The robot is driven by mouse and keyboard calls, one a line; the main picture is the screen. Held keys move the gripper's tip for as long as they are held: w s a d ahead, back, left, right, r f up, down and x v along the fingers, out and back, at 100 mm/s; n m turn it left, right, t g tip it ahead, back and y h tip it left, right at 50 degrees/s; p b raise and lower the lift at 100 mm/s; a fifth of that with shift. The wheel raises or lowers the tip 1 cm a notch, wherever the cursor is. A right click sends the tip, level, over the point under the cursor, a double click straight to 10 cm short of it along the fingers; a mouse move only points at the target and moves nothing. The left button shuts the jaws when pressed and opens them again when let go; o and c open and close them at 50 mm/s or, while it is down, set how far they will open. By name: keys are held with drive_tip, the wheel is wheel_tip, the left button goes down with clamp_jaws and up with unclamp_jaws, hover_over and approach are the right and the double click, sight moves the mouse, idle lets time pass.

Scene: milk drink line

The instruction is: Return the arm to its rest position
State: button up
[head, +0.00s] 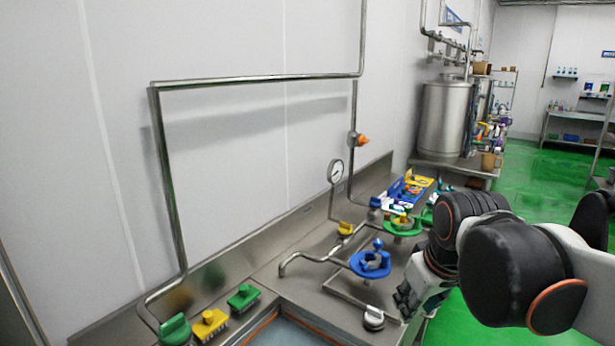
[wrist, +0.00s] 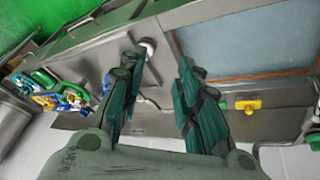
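My arm reaches in from the right in the head view, with my gripper (head: 415,293) over the front edge of the steel counter (head: 285,283). In the wrist view my gripper (wrist: 157,68) shows two dark green fingers standing apart with nothing between them. The counter and a round metal knob (wrist: 147,46) lie beyond the fingertips. The gripper is near the blue valve wheel (head: 371,264) and the knob (head: 373,318), apart from both as far as I can tell. Part of the gripper is hidden behind my arm in the head view.
A green valve wheel (head: 403,227), a pressure gauge (head: 336,171) and steel pipes rise from the counter. Green and yellow handles (head: 210,324) line its front left, beside a sunken basin (head: 285,332). A steel tank (head: 444,118) stands behind. Green floor (head: 545,175) is open at right.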

drive_tip(key=s+f+m+t, duration=0.2)
drive_tip(key=s+f+m, duration=0.1)
drive_tip(key=s, duration=0.7)
drive_tip(key=shift+s+f+m, duration=0.3)
drive_tip(key=shift+s+f, duration=0.05)
drive_tip(key=shift+f, duration=0.15)
